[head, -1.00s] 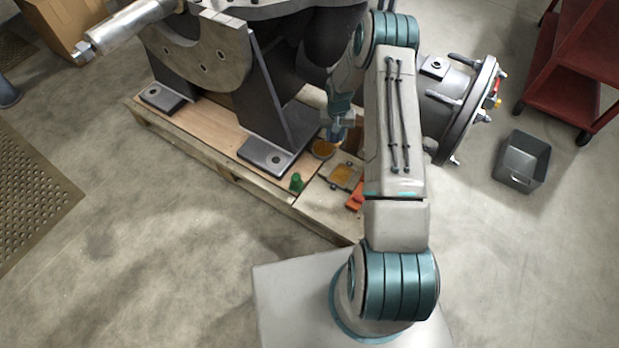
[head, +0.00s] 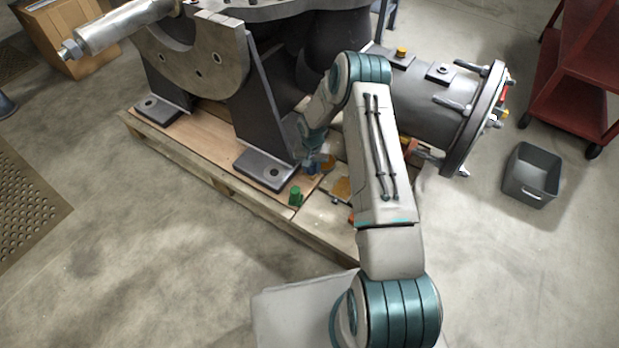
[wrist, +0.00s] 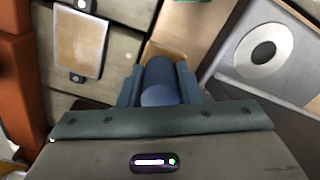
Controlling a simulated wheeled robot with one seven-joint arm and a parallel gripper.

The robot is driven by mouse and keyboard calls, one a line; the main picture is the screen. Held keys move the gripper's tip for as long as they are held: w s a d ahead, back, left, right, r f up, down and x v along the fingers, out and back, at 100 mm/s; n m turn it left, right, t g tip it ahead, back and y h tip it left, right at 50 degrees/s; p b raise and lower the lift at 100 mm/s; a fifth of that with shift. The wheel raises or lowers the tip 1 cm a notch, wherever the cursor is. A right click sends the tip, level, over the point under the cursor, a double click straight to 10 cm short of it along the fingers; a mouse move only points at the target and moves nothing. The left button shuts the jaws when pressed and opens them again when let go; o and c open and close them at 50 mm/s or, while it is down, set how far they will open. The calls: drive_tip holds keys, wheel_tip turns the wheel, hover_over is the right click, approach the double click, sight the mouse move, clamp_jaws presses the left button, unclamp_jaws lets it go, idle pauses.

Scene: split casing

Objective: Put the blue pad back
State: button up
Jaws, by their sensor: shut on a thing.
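The blue pad (wrist: 160,82) is a short dark-blue cylinder between the two fingers of my gripper (wrist: 160,88) in the wrist view. The fingers are shut on its sides. In the head view my gripper (head: 312,166) is low over the wooden pallet, beside the foot of the near bracket, with a bit of the blue pad (head: 311,170) showing. Whether the pad touches the surface below, I cannot tell. The spot beneath it is hidden by the pad and my gripper.
The bracket foot (wrist: 285,65) with a round bolt is close on the right in the wrist view. A tan square plate (wrist: 80,42) and an orange-red part (wrist: 15,80) lie left. A green peg (head: 295,196) stands near the pallet edge. A grey bin (head: 532,175) is far right.

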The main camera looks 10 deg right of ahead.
sight(310, 175)
drive_tip(key=shift+a+f, duration=0.25)
drive_tip(key=shift+a, duration=0.05)
drive_tip(key=shift+s+f, duration=0.1)
drive_tip(key=shift+f, duration=0.15)
drive_tip(key=shift+f+b, duration=0.95)
drive_tip(key=shift+f, duration=0.7)
drive_tip(key=shift+f, duration=0.15)
drive_tip(key=o, duration=0.9)
